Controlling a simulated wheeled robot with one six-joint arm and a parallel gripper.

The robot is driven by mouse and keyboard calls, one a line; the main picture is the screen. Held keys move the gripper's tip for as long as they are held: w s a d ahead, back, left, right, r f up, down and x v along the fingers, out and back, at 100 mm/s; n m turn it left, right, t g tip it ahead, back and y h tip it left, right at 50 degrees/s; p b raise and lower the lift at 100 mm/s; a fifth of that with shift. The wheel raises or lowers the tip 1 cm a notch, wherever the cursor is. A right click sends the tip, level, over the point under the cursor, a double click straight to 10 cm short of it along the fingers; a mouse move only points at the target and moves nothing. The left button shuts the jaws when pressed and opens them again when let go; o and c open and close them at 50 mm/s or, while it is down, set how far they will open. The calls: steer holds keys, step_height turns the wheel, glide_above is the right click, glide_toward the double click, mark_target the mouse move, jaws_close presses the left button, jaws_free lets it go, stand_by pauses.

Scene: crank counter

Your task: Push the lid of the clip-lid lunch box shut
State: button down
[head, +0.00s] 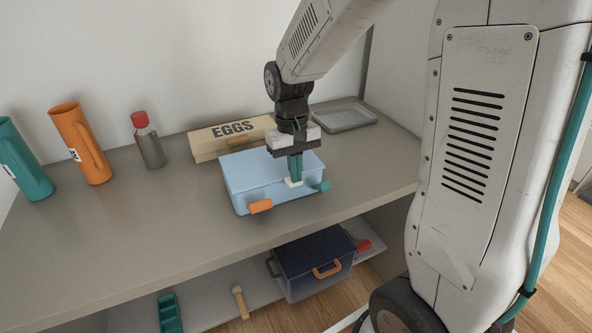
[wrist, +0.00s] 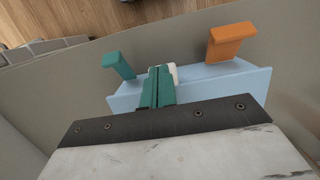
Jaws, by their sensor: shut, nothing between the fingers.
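The light blue lunch box (head: 240,179) stands on the counter in the head view, and part of it shows in the wrist view (wrist: 205,78). An orange clip (head: 261,206) and a teal clip (head: 321,186) stick out from its near side; the wrist view shows the orange clip (wrist: 231,40) and the teal clip (wrist: 118,65) too. My gripper (head: 295,178) is shut and empty, pointing down at the lid's near edge between the clips. A white tab (wrist: 174,73) is right beside its fingertips (wrist: 160,72). I cannot tell whether they touch, or whether the lid is fully down.
An egg box (head: 210,143) and a grey tray (head: 345,115) are behind the lunch box. A red-capped bottle (head: 148,145), an orange jug (head: 80,145) and a teal jug (head: 25,165) stand left. A dark blue box (head: 310,265) sits on the shelf below. The counter's front left is clear.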

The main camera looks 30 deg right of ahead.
step_height(320, 180, up, 14)
steer(key=shift+f, duration=0.15)
steer(key=s+a+f+n+t, duration=0.1)
steer(key=s+a+t, duration=0.1)
steer(key=s, duration=1.8)
steer(key=shift+s+f+t, duration=0.15)
steer(key=shift+s+t, duration=0.1)
steer(key=shift+t, duration=0.35)
